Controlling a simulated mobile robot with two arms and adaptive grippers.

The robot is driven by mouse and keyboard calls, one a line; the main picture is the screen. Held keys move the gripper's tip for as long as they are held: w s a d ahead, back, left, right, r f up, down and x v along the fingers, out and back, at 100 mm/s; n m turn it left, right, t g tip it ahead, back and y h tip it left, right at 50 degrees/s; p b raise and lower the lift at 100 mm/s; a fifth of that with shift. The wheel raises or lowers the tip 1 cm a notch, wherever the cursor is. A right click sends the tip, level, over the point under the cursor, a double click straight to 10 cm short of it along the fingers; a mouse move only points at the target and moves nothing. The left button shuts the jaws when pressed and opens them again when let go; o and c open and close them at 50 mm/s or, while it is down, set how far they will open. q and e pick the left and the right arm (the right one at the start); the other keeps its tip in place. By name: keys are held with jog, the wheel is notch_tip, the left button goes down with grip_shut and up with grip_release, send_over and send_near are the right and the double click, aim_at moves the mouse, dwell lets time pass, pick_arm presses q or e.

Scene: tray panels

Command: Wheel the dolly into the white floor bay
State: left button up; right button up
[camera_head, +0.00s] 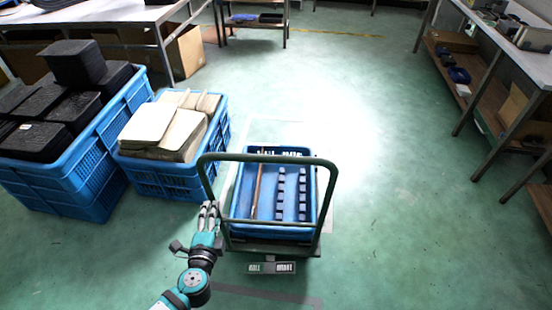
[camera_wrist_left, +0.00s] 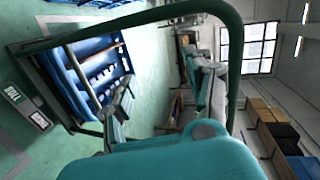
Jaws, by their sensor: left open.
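The dolly (camera_head: 232,244) stands on the green floor in the head view, with a dark green tubular handle (camera_head: 265,158) arching over it. It carries a blue tray (camera_head: 236,210) holding several small dark blocks and a brown rod. Pale floor lines (camera_head: 332,215), probably the bay's marking, show around the dolly, which hides much of them. My left gripper (camera_head: 208,211) is open at the handle's left post. In the left wrist view the handle (camera_wrist_left: 130,22) curves close past the fingers; I cannot tell whether it lies between them. My right gripper is out of view.
Blue crates with black blocks (camera_head: 75,65) and cream slabs (camera_head: 150,122) stand close left of the dolly. A sign (camera_head: 271,268) lies at its near end. Shelved benches (camera_head: 500,60) line the right. Floor right of the dolly is clear.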

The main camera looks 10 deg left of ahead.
aim_at(229, 158)
pick_arm(q)
jog(key=d+r+m+t, duration=0.2)
jog(key=d+r+t, duration=0.15)
jog(key=r, duration=0.65)
jog(key=shift+g+h, duration=0.35)
jog(key=shift+h, duration=0.05)
jog(key=w, duration=0.3)
jog(key=w+p, duration=0.1)
jog(key=w, duration=0.2)
jog(key=shift+w+r, duration=0.2)
jog(key=shift+w, duration=0.2)
jog(key=w, duration=0.2)
jog(key=w+b, duration=0.1)
jog(key=w, duration=0.1)
jog(key=w+b, duration=0.1)
jog(key=w, duration=0.1)
jog(key=shift+a+f, duration=0.15)
jog(key=shift+f, duration=0.1)
jog(key=shift+w, duration=0.45)
jog(key=shift+r, duration=0.1)
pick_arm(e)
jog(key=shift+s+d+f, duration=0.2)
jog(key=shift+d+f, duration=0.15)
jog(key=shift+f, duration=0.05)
pick_arm(q)
grip_shut()
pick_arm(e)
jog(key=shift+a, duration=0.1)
